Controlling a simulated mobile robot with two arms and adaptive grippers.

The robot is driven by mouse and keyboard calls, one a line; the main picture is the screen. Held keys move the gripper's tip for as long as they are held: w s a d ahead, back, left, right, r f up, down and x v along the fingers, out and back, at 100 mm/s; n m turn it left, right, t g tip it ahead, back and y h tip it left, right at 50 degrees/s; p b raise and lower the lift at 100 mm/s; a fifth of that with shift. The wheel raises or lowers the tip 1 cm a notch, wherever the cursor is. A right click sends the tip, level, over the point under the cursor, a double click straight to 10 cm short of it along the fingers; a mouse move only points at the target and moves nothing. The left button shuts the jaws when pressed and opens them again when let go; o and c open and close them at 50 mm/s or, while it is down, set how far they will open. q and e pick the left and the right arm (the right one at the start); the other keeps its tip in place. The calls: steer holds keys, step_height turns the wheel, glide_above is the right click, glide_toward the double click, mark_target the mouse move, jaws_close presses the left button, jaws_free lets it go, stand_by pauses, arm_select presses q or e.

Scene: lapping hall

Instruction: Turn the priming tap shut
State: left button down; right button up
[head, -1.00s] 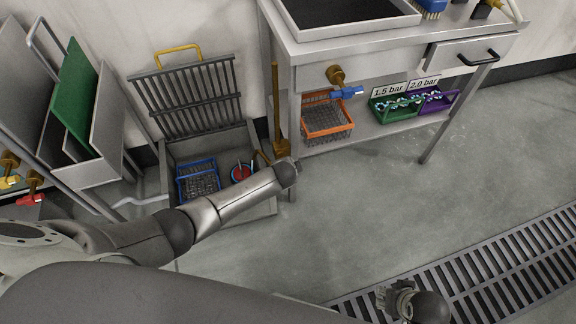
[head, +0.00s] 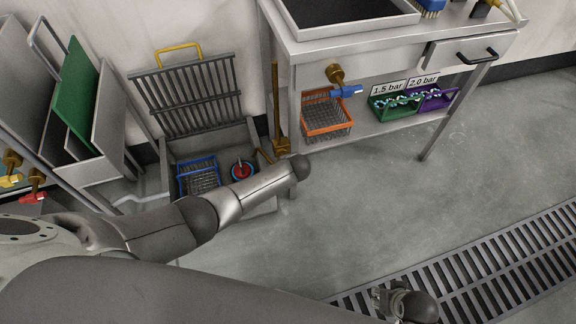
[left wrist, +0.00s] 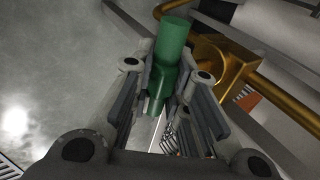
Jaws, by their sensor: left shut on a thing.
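In the left wrist view a green tap handle (left wrist: 172,52) sits between the fingers of my left gripper (left wrist: 164,85), which is shut on it. The handle is beside a brass tap body (left wrist: 215,62) on a brass pipe (left wrist: 275,88). In the head view the brass pipe (head: 275,95) stands upright by the bench leg, with its brass body (head: 281,146) low down. My left arm ends there, hiding the green handle and my left gripper. My right gripper (head: 384,300) is over the floor grate, away from the tap; its jaw opening is unclear.
A blue-handled tap (head: 345,91) hangs under the bench, above an orange basket (head: 326,128). Green (head: 392,112) and purple (head: 436,106) bins stand on the low shelf. An open grey bin (head: 250,133) holds a blue basket (head: 197,163). The floor at right is clear.

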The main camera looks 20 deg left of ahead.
arm_select(q)
steer(key=c, duration=1.4)
jaws_free()
steer(key=shift+d, duration=0.15)
steer(key=shift+v, duration=5.95)
